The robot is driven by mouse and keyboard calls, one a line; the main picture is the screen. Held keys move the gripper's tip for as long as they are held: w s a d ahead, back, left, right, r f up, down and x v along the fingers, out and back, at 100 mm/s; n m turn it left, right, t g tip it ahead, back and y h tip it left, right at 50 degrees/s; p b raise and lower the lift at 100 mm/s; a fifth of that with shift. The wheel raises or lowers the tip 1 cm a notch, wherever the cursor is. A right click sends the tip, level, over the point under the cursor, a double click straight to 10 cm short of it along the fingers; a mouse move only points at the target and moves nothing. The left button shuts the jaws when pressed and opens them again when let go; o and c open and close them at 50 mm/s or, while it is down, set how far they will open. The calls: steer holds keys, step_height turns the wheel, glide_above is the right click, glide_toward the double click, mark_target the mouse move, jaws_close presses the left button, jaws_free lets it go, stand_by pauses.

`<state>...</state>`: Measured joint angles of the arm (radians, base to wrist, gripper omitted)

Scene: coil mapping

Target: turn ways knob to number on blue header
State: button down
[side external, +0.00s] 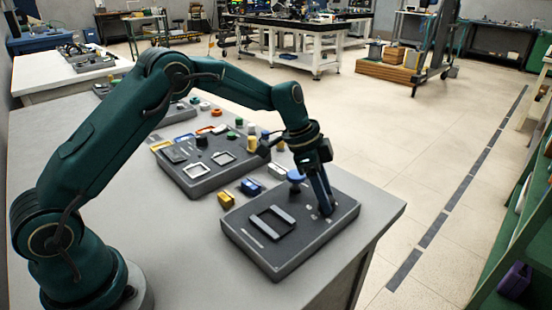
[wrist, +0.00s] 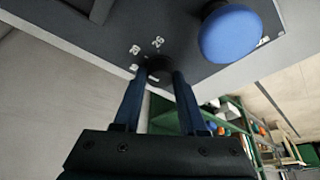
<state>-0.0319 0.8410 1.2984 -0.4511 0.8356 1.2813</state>
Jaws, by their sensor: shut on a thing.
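The ways knob is a small round black knob (wrist: 160,68) on the dark panel (side external: 250,245) at the table's near right corner. My gripper (side external: 327,208) points down onto the panel and is shut on the knob, one finger on each side in the wrist view. White numbers (wrist: 146,47) are printed around the knob; they look like 20 and 26, and another beside the knob is partly hidden. A blue block (side external: 250,186) lies beside the panel; I cannot tell whether it is the blue header, and no number on it is readable.
A blue mushroom-shaped knob (side external: 296,175) stands on the same panel, close to my gripper. A raised square frame (side external: 272,222) is on its left. A yellow block (side external: 226,200) and a second dark panel (side external: 200,185) with several coloured parts lie behind. The table's right edge is near.

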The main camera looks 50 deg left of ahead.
steer(key=shift+m, duration=0.4)
steer(key=shift+c, duration=2.3)
jaws_free()
steer(key=shift+v, duration=2.6)
